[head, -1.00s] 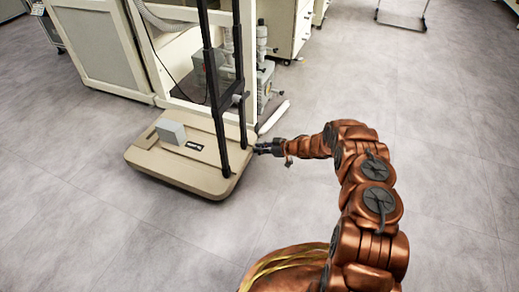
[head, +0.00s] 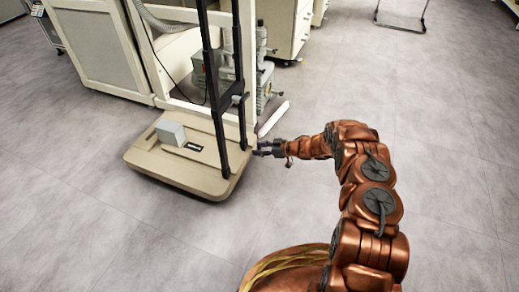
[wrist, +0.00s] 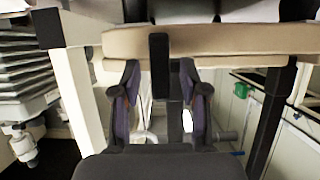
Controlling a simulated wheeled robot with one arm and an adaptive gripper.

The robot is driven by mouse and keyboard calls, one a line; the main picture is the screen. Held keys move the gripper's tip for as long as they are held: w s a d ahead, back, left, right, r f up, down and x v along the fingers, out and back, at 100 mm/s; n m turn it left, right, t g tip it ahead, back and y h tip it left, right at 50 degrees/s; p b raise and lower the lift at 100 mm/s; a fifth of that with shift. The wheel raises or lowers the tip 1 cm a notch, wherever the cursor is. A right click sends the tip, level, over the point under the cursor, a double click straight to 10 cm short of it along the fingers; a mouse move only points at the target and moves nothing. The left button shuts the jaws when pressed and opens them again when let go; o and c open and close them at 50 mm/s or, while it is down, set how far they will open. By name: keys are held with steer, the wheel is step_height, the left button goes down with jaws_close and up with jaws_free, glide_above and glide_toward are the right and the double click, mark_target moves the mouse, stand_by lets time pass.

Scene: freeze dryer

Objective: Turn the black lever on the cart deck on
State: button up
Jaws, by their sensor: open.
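The beige cart deck (head: 150,170) is low on the floor at left of centre in the head view. Its edge (wrist: 225,42) crosses the top of the wrist view. My gripper (head: 262,148) is at the deck's right side, close to a black upright. In the wrist view my gripper (wrist: 160,85) is open, its two fingers spread apart. A narrow black upright piece, seemingly the black lever (wrist: 158,62), stands between the fingertips in front of the deck edge. I cannot tell whether the fingers touch it. I cannot make the lever out in the head view.
Two black uprights (head: 218,95) rise from the deck. A grey box (head: 171,132) and a small black label (head: 194,146) are on top of it. A cream cabinet frame (head: 95,50) and metal pump equipment (head: 265,80) stand behind.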

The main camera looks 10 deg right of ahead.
steer(key=v, duration=1.1)
steer(key=shift+s+d, duration=0.15)
steer(key=shift+d, duration=0.15)
steer(key=shift+r, duration=0.2)
